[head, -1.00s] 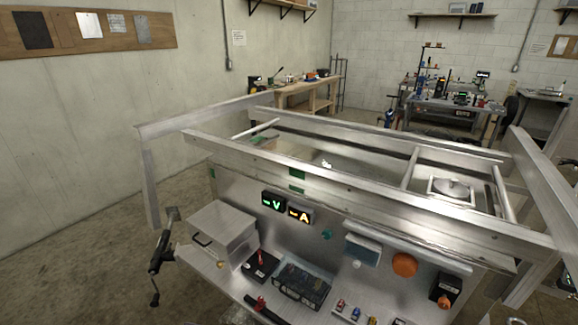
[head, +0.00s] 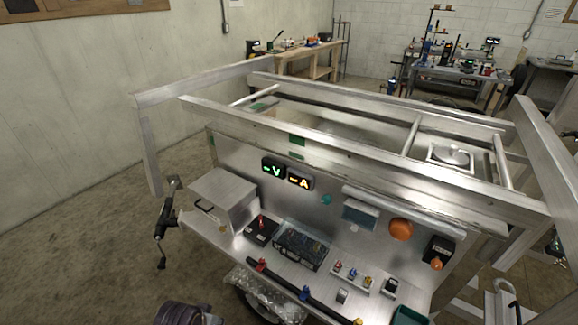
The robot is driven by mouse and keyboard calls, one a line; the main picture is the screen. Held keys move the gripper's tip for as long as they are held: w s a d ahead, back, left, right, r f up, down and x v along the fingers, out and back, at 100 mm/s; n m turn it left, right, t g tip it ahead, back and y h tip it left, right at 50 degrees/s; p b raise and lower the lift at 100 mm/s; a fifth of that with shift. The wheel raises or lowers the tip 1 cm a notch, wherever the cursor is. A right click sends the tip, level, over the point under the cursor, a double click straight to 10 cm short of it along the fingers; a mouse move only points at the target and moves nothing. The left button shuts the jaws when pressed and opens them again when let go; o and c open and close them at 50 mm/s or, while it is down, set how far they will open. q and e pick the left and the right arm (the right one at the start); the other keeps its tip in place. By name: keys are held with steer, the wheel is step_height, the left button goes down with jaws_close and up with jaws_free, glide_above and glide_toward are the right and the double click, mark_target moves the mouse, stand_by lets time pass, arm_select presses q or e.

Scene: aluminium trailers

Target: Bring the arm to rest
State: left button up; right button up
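Neither of my grippers can be made out in the head view. A dark rounded part (head: 184,313) shows at the bottom edge, left of the middle. It is cut off, and I cannot tell whether it belongs to my arm. The aluminium trailer (head: 330,145) with its rails fills the middle of the view. Its front shelf is close below me.
The shelf carries a metal box (head: 223,197), a clear-lidded dark case (head: 299,246) and several small coloured parts. Lit green and amber displays (head: 299,180) sit on the panel above. A crank jack (head: 165,220) stands out at the left. Bare floor (head: 80,230) lies further left.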

arm_select(q)
steer(key=s+a+f+g, duration=0.1)
steer(key=s+f, duration=0.1)
steer(key=f, duration=1.2)
steer(key=s+f, duration=0.3)
steer(key=f, duration=1)
steer(key=s+a+f, duration=0.2)
steer(key=s+f, duration=0.7)
steer(key=s, duration=0.1)
steer(key=s+a+f+g, duration=0.1)
steer(key=s+a+f, duration=0.2)
steer(key=s+f, duration=0.6)
steer(key=shift+s+f+m, duration=0.15)
steer(key=shift+s+m, duration=0.15)
steer(key=shift+s, duration=0.55)
steer(key=shift+a, duration=0.1)
